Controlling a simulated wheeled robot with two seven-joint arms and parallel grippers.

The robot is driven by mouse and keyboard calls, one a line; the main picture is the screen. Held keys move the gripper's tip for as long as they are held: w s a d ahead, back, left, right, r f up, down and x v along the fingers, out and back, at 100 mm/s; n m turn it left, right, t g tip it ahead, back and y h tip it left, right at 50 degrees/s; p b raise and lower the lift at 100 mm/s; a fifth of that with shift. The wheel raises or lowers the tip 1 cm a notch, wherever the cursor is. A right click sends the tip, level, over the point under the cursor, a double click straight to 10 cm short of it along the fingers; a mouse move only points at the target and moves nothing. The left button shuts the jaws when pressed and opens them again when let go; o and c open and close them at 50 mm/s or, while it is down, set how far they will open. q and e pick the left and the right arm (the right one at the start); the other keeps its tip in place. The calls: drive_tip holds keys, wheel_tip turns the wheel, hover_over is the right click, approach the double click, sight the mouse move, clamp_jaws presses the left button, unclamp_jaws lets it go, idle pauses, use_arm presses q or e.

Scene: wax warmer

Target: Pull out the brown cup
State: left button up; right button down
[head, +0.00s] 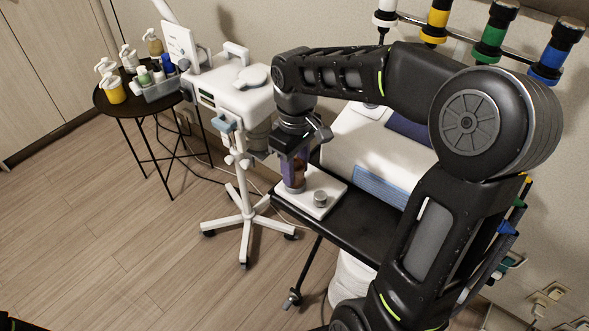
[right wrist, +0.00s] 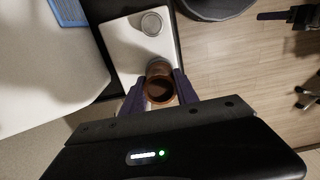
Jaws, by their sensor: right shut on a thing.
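The brown cup (right wrist: 159,90) shows in the right wrist view with its open top facing the camera, between the two purple fingers of my right gripper (right wrist: 160,92). My right gripper is shut on the cup. My left gripper is not in view.
The white tray (head: 327,189) lies on a black table (head: 367,222) and carries a small grey round piece (head: 320,199). A white wheeled machine (head: 231,88) stands close on the left. A black round table (head: 104,104) with bottles is further left. Floor in front is clear.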

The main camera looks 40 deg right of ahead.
drive_tip(key=shift+r, duration=0.35)
idle(0.6)
drive_tip(key=shift+r+p, duration=0.9)
drive_tip(key=shift+p, duration=0.15)
wheel_tip(320, 180, up, 6)
drive_tip(key=p, duration=0.5)
drive_tip(key=shift+r, duration=0.2)
drive_tip(key=shift+w+a+f, duration=0.1)
